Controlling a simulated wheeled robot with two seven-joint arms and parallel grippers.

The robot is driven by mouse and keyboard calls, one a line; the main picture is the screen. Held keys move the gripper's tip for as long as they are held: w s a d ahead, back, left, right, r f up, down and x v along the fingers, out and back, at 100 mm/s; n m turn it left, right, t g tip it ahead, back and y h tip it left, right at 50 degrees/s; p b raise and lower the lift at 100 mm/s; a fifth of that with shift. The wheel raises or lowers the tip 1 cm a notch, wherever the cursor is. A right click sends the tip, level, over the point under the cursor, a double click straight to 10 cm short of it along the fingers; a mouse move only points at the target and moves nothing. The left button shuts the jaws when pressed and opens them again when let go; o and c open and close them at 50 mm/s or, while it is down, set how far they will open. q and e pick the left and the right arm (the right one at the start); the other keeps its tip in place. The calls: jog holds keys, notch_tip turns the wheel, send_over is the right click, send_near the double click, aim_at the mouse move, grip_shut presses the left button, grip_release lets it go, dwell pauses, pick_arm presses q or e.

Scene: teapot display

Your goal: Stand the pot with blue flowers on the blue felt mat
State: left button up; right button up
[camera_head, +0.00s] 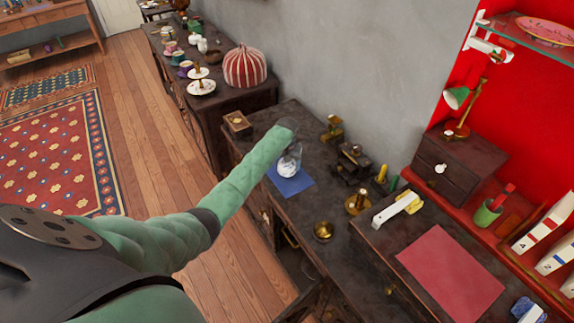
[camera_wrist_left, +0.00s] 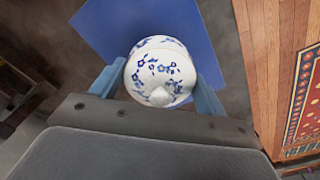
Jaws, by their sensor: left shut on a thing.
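The pot with blue flowers (camera_wrist_left: 158,72) is white with blue blossoms and a white knob, seen from above in the left wrist view. My left gripper (camera_wrist_left: 158,85) is shut on it, with a blue-grey finger on each side. In the head view the pot (camera_head: 288,168) shows partly behind my left gripper (camera_head: 290,155). The blue felt mat (camera_wrist_left: 105,28) lies under and beyond the pot; in the head view the mat (camera_head: 292,186) is on the dark bench. I cannot tell whether the pot touches the mat. My right gripper is not in view.
A small wooden box (camera_head: 237,122) stands left of the mat at the back. Brass pieces (camera_head: 333,128) stand to the right along the wall, and a brass bowl (camera_head: 323,231) sits nearer the front. A red mat (camera_head: 450,275) lies further right.

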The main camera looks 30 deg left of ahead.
pick_arm(q)
jog(key=shift+f, duration=0.15)
jog(key=o, duration=1.1)
jog(key=shift+r, duration=0.25)
notch_tip(320, 180, up, 11)
jog(key=b, duration=0.3)
jog(key=shift+f+b, duration=0.2)
jog(key=shift+b, duration=0.1)
jog(key=shift+r, duration=0.6)
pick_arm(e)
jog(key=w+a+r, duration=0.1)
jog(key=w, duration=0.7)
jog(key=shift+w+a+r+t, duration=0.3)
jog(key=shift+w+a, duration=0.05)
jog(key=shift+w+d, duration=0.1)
